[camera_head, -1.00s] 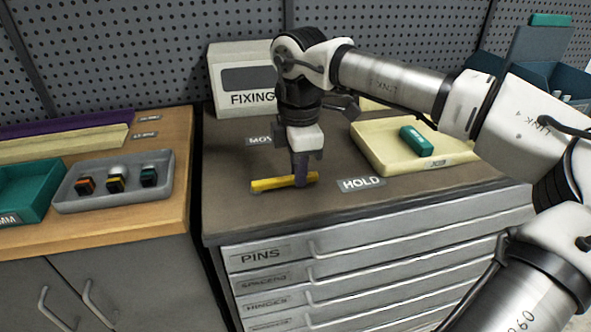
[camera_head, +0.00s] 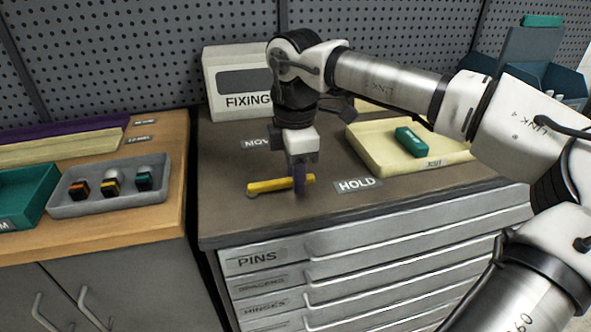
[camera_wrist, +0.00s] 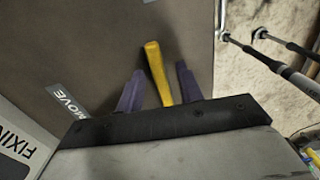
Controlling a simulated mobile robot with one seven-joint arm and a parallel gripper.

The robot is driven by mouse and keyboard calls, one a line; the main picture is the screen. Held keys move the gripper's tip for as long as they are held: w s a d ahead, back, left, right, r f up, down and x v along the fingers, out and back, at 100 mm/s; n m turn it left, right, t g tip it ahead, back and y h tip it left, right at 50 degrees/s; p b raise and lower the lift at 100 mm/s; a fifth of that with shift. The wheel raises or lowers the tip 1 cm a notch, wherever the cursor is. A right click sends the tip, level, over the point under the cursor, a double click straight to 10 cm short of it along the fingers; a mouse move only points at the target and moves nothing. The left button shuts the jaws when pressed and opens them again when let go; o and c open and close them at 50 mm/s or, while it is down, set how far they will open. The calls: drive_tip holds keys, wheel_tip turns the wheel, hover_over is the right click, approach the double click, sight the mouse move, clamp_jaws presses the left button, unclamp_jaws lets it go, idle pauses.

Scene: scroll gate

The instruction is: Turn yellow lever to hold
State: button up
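The yellow lever (camera_head: 268,186) lies low over the brown cabinet top, its right end near the HOLD label (camera_head: 358,185). The MOVE label (camera_head: 256,143) is behind it and also shows in the wrist view (camera_wrist: 68,101). My gripper (camera_head: 299,186) points down at the lever's right part. In the wrist view the lever (camera_wrist: 156,68) runs between the two purple fingers of my gripper (camera_wrist: 158,84), with a gap on each side. The fingers are open and straddle it. The lever's near end is hidden by the gripper body in the wrist view.
A cream tray (camera_head: 365,150) with a green block (camera_head: 411,141) stands right of my gripper. A FIXING box (camera_head: 238,82) stands behind. A grey tray (camera_head: 75,203) with small buttons is on the left bench. The cabinet top's front left is clear.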

wheel_tip(320, 180, up, 14)
drive_tip(key=shift+p, duration=0.3)
drive_tip(key=shift+f, duration=0.15)
